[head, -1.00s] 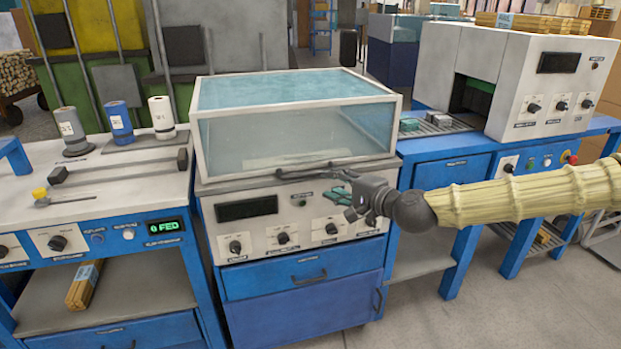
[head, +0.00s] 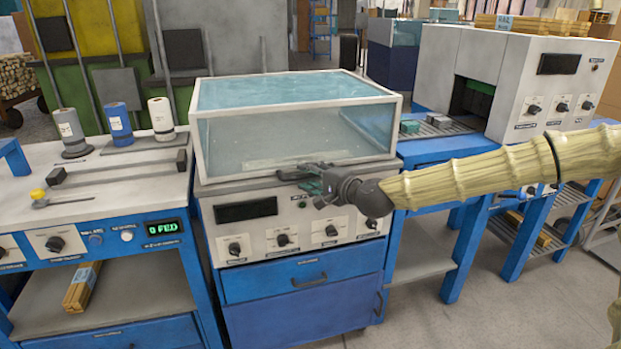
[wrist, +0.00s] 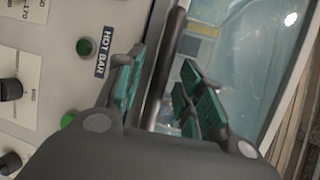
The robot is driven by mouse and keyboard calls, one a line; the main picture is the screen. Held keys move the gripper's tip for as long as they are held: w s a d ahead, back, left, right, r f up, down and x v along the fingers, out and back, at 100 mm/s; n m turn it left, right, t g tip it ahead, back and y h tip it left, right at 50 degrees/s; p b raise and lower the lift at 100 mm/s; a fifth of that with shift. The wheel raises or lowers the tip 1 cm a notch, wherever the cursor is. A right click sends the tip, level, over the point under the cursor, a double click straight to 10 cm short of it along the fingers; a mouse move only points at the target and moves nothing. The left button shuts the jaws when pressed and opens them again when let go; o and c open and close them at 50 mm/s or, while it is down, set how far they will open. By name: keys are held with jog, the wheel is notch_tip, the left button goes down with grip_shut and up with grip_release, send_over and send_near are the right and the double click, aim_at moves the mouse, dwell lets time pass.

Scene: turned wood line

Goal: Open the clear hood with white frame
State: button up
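The clear hood with white frame (head: 205,150) is closed over the top of the middle machine in the head view. Its dark bar handle runs along the lower front edge; it also shows in the wrist view (wrist: 172,45). My gripper (head: 308,182) is at the right part of that handle, in front of the hood. In the wrist view, my gripper (wrist: 155,95) has its two green-padded fingers apart, with the dark handle bar running between them. I cannot tell whether either finger touches the bar.
The control panel (head: 275,238) with knobs and a dark display is just below the handle. In the wrist view a "HOT BAR" label (wrist: 103,58) and green buttons are close to the fingers. A white machine (head: 520,85) stands right, a bench with spools (head: 120,168) left.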

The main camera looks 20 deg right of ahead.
jog(key=shift+c, duration=0.2)
grip_shut()
jog(key=shift+r, duration=0.2)
